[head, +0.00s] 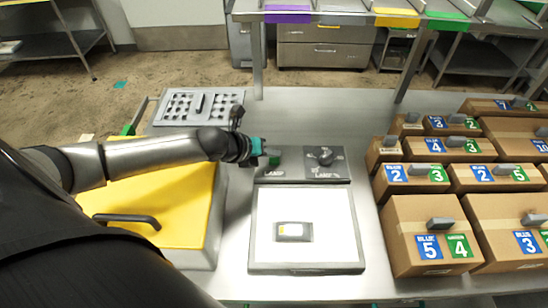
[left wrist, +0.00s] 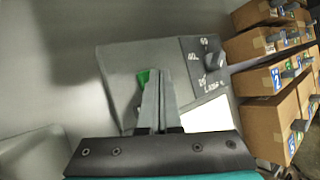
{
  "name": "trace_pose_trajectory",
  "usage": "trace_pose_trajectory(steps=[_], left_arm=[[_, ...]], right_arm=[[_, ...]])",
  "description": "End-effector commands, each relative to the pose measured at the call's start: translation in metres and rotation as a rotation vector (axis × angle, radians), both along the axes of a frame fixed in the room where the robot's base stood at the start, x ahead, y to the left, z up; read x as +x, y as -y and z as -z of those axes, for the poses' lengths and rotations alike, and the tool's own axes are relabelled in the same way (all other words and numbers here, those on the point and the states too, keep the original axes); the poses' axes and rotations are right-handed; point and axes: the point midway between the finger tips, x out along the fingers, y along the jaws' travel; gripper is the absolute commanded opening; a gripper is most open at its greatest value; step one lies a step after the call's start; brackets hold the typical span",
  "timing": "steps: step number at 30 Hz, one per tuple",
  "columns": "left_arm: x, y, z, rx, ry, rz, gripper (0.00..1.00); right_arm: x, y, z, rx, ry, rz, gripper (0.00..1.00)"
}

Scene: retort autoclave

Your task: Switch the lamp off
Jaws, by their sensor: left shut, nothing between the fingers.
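The lamp unit has a bright white panel (head: 330,207) in a grey frame, with a dark strip above it. The strip's left part carries the word LAMP (head: 274,174) and a green rocker switch (head: 277,161). A dial (head: 325,156) marked LAMP % is on the right part. My left gripper (head: 268,155) is shut and empty at the switch. In the left wrist view its fingers (left wrist: 157,85) partly cover the green switch (left wrist: 142,76); I cannot tell if they touch it. The dial also shows there (left wrist: 213,62). My right gripper is not in view.
A small grey and white device (head: 294,232) lies on the white panel. A yellow-lidded box (head: 165,200) and a perforated tray (head: 180,104) stand to the left. Several labelled cartons (head: 415,215) fill the right side. A shelf (head: 330,17) spans the back.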

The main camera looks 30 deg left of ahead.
Motion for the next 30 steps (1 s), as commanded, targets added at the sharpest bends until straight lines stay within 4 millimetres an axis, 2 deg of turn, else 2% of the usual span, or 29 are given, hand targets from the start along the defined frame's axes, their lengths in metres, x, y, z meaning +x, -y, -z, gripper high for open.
trace_pose_trajectory(steps=[21,30], left_arm=[[0.0003,-0.0005,0.0090,0.002,0.000,0.000,0.00],[0.0000,-0.0003,0.0033,0.001,0.000,0.000,0.00]], right_arm=[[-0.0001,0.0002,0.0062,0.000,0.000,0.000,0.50],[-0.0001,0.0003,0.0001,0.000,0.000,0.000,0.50]])
